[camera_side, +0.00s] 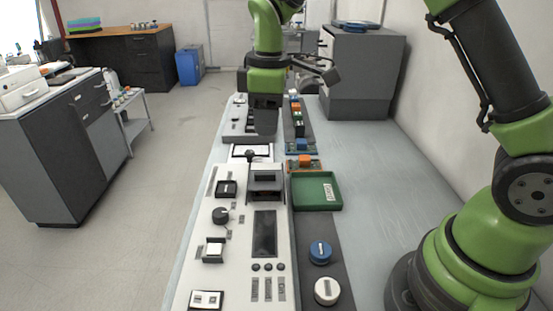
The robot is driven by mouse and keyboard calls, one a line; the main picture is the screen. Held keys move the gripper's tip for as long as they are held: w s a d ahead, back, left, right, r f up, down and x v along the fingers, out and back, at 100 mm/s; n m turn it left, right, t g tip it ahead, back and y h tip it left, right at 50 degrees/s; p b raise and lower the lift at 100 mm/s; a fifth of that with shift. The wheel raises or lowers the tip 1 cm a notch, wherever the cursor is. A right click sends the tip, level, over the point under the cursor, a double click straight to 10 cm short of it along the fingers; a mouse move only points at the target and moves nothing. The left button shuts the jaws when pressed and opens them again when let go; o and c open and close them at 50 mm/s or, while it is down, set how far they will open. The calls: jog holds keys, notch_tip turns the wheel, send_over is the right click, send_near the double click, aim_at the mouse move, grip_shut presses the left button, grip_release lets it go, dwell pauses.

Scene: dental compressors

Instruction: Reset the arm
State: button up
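My green and dark grey arm reaches over the far part of a long light-coloured bench. My gripper (264,118) is a dark block pointing down above the white control panel (201,253), near its far section. Its fingertips are not distinct, so I cannot tell whether it is open or shut. No held object can be made out. Whether it touches the panel below is unclear.
The panel carries a black knob (221,215), switches and a dark display (264,233). Beside it are a green tray (316,190), a blue round piece (320,252), a white round piece (327,291) and small orange and blue blocks. The bench's right strip is clear.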

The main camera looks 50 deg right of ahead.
jog(key=s+r+m+t+y, duration=0.1)
jog(key=s+r+m+t, duration=0.3)
jog(key=s+r, duration=0.55)
jog(key=s+r+m+t, duration=0.1)
jog(key=s+m+t, duration=0.1)
jog(key=s+m, duration=0.6)
jog(key=s, duration=0.4)
jog(key=shift+t+y, duration=0.3)
jog(key=shift+y, duration=0.1)
jog(key=shift+r, duration=0.1)
